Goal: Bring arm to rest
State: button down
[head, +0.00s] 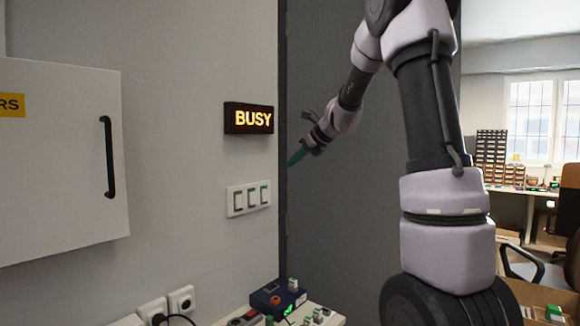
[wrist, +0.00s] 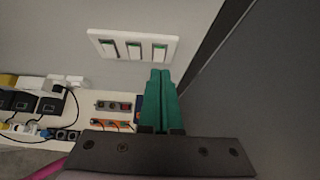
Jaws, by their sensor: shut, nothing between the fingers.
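My arm rises on the right of the head view and bends over to the left. My gripper (head: 296,157) hangs in front of the dark grey panel, at its left edge, with green fingers pointing down and left. In the wrist view the two green fingers of my gripper (wrist: 160,75) lie side by side, shut and empty. Their tips show just below the white switch plate (wrist: 132,46) in that view. In the head view the switch plate (head: 248,198) is on the wall left of and below my gripper, with a gap between them.
A lit BUSY sign (head: 249,118) hangs above the switches. A white cabinet (head: 60,160) with a black handle juts out at the left. Below is a bench with a blue device (head: 278,298) and sockets (head: 181,300). A desk (head: 520,191) and window stand far right.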

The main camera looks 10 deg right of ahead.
jog(key=s+a+r+n+g+h, duration=0.1)
jog(key=s+r+n, duration=0.1)
jog(key=s+n, duration=0.65)
jog(key=s+a+r+n, duration=0.15)
jog(key=s+n, duration=0.35)
jog(key=s, duration=0.7)
jog(key=s+d+f+n+h, duration=0.2)
jog(key=s+f+n+h, duration=0.1)
jog(key=s+n, duration=0.8)
jog(key=s+f, duration=0.1)
jog(key=s, duration=0.2)
jog(key=shift+s+d, duration=0.2)
jog(key=shift+s, duration=0.15)
